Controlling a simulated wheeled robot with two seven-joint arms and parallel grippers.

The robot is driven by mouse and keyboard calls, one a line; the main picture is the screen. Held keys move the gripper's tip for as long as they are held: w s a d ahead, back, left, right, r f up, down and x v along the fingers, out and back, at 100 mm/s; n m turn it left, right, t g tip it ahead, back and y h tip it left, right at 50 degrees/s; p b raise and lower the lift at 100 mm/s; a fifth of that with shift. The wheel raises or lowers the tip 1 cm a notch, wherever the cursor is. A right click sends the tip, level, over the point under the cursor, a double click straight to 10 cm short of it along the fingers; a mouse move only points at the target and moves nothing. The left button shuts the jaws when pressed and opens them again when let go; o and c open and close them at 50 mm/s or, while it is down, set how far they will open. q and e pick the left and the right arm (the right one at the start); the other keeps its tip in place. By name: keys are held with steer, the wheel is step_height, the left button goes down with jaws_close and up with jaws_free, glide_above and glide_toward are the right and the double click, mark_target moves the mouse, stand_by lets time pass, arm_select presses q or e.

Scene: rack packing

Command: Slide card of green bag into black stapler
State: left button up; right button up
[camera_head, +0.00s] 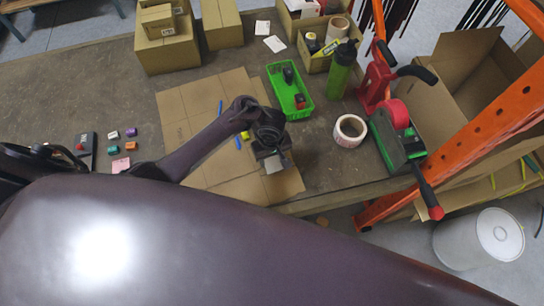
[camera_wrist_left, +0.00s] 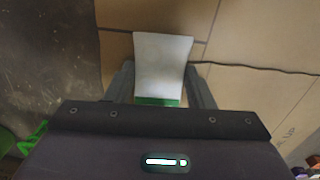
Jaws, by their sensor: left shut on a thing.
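My left gripper (camera_head: 270,152) is shut on the green bag (camera_wrist_left: 158,101). The bag's pale card (camera_wrist_left: 163,62) sticks out beyond the fingertips in the left wrist view, with a green strip between the fingers. In the head view the card (camera_head: 274,164) shows below the gripper, over flat cardboard. Most of the bag is hidden by the gripper. I cannot surely identify the black stapler; a small black object (camera_head: 288,75) lies in the green tray (camera_head: 304,108), beyond the gripper. My right gripper is not in view.
A tape roll (camera_head: 350,130), green bottle (camera_head: 342,68) and red-and-green device with a black handle (camera_head: 396,135) stand right of the tray. Small coloured blocks (camera_head: 131,132) lie left. Boxes (camera_head: 166,50) stand behind. An orange post (camera_head: 450,125) rises at right.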

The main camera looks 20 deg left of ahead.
arm_select(q)
steer(key=o, duration=1)
steer(key=shift+o, duration=0.2)
step_height(320, 180, up, 8)
steer(key=p, duration=0.4)
steer(key=shift+f, duration=0.1)
steer(key=shift+s+f, duration=0.1)
